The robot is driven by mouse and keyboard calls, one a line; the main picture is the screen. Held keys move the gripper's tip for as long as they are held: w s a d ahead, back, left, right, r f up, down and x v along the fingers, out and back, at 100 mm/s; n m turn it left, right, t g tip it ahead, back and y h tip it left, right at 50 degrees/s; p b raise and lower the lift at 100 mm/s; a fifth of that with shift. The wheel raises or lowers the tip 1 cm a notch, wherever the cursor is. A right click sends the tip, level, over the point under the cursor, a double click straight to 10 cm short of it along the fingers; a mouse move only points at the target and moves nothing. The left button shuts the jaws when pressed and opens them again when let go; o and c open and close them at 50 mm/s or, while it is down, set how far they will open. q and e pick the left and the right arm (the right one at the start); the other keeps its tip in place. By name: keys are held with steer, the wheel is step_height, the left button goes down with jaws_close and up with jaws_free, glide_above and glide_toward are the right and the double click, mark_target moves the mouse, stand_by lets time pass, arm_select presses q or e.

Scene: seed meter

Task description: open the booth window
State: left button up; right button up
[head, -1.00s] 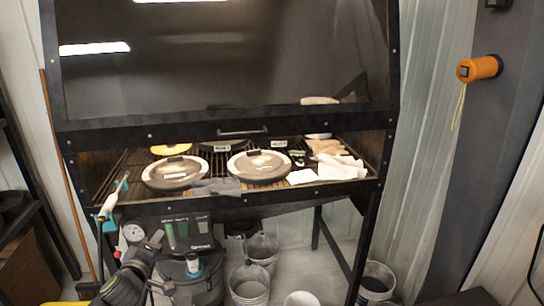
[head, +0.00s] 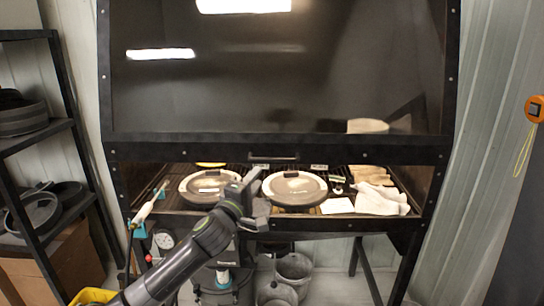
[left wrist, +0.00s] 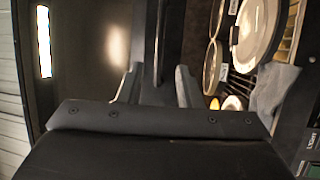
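The booth window (head: 270,85) is a large dark glass pane in a black frame, and it hangs down with a low gap beneath it. Its handle (head: 287,156) is a thin black bar on the lower frame rail. My left gripper (head: 262,192) is just in front of and below the handle, in front of the shelf edge. In the left wrist view, the fingers (left wrist: 160,85) are spread apart with the narrow dark handle (left wrist: 160,40) lined up between them, and the gripper is not shut on it. My right gripper is out of view.
Under the window, a grate holds two round lidded discs (head: 296,188) and pale cloths (head: 380,200). A white-handled tool (head: 147,207) stands at the left. Buckets (head: 293,270) stand below. A shelf unit (head: 40,140) is at the left, and an orange reel (head: 536,109) is at the right.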

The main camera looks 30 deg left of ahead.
mark_target(271, 160)
arm_select(q)
steer(key=p+x, duration=0.3)
steer(key=x, duration=0.5)
steer(key=shift+w+r, duration=0.15)
steer(key=shift+w, duration=0.15)
steer(key=shift+p+x, duration=0.4)
steer(key=shift+x, duration=0.5)
steer(key=c, duration=0.7)
